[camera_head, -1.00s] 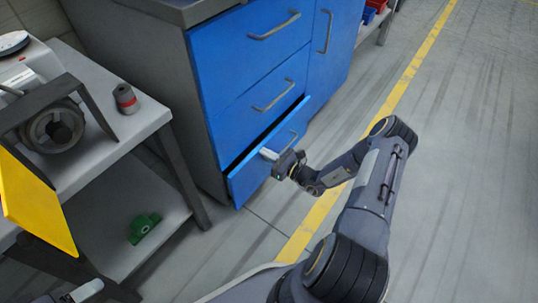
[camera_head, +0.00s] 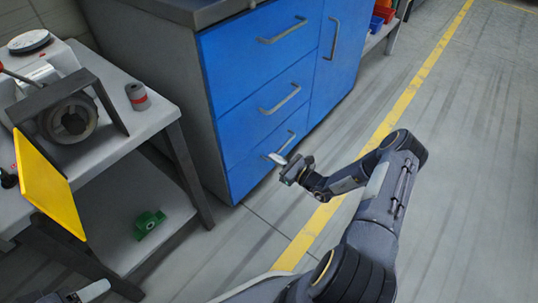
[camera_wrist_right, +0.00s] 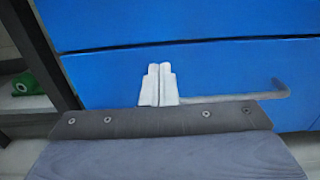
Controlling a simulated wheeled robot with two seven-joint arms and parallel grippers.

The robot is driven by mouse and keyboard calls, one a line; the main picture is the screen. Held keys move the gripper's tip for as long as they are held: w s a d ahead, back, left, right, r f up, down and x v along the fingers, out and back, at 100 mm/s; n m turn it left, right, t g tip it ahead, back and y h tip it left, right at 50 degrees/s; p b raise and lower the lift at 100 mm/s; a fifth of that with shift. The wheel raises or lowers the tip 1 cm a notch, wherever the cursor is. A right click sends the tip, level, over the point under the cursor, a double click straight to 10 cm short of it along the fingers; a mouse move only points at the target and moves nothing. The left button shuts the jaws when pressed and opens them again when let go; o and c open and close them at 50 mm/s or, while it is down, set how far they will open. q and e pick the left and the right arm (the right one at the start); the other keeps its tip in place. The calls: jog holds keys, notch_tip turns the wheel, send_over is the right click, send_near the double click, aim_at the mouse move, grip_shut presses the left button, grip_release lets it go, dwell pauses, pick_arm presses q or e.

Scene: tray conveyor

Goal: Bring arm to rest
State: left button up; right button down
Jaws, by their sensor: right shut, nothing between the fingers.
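My right gripper (camera_head: 277,159) is in front of the blue cabinet's bottom drawer (camera_head: 262,158), which looks closed flush with the front. In the right wrist view the two pale fingers (camera_wrist_right: 158,85) are together with nothing between them, and the drawer handle (camera_wrist_right: 235,97) shows to their right. The gripper appears clear of the handle. My right arm (camera_head: 385,190) reaches up from the bottom and bends toward the cabinet. Only a small pale part of my left gripper (camera_head: 92,290) shows at the lower left edge; its jaw state cannot be made out.
A grey workbench (camera_head: 150,115) with a machine and a red-and-grey cylinder (camera_head: 137,96) stands at the left. A green part (camera_head: 149,223) lies on its lower shelf. A yellow panel (camera_head: 48,188) hangs at its front. The floor right of the yellow line is clear.

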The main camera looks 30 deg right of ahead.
jog(key=p+v, duration=0.2)
jog(key=v, duration=0.6)
jog(key=shift+s, duration=0.15)
jog(key=shift+d, duration=0.15)
jog(key=s+a+r+n+g+y, duration=0.25)
jog(key=a+r+n+g, duration=0.4)
jog(key=r+n, duration=0.4)
jog(key=s+a+r+n+g+y, duration=0.25)
jog(key=a+r+n+g, duration=0.35)
jog(key=r, duration=0.7)
jog(key=s+a+r+n+t+h, duration=0.1)
jog(key=s+r+n+h, duration=0.25)
jog(key=s, duration=0.25)
jog(key=s+a+r+n+h, duration=0.1)
jog(key=s+r+n+h, duration=0.1)
jog(key=s+n, duration=0.35)
jog(key=s+a+r+n+t+h, duration=0.1)
jog(key=s+a+r+n+h, duration=0.2)
jog(key=s, duration=0.4)
notch_tip(320, 180, up, 34)
jog(key=d+n+p, duration=0.1)
jog(key=p, duration=3.2)
jog(key=shift+d+p, duration=0.25)
jog(key=shift+p, duration=0.1)
